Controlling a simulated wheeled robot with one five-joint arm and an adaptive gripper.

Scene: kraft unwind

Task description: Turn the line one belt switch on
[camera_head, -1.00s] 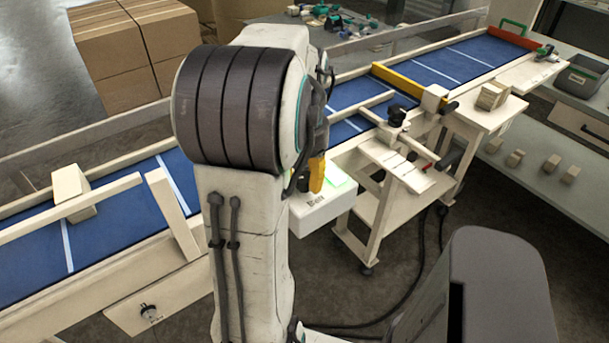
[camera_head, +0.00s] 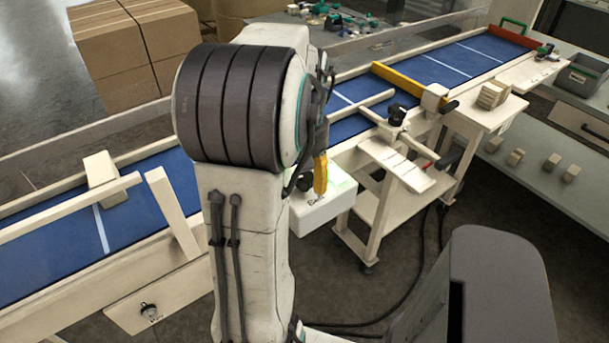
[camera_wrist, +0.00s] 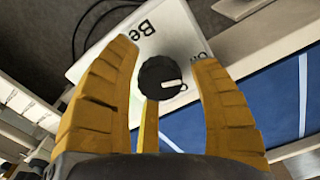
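A black knob switch (camera_wrist: 162,78) with a white pointer mark sits on a white control box (camera_wrist: 118,75) with partly visible lettering starting "Be". In the wrist view my gripper (camera_wrist: 165,56) is open, with one yellow finger on each side of the knob and gaps at both sides. The pointer mark lies toward the right of the knob. A faint green glow shows beside it. In the head view the box (camera_head: 325,208) stands at the near side of the conveyor, with a yellow finger of my gripper (camera_head: 320,174) over it.
The blue belt (camera_head: 150,215) runs behind my arm, with a pale block (camera_head: 101,178) on its left part. A second knob (camera_head: 148,310) is on a white panel at lower left. A white stand (camera_head: 395,215) and hanging cables are to the right of the box.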

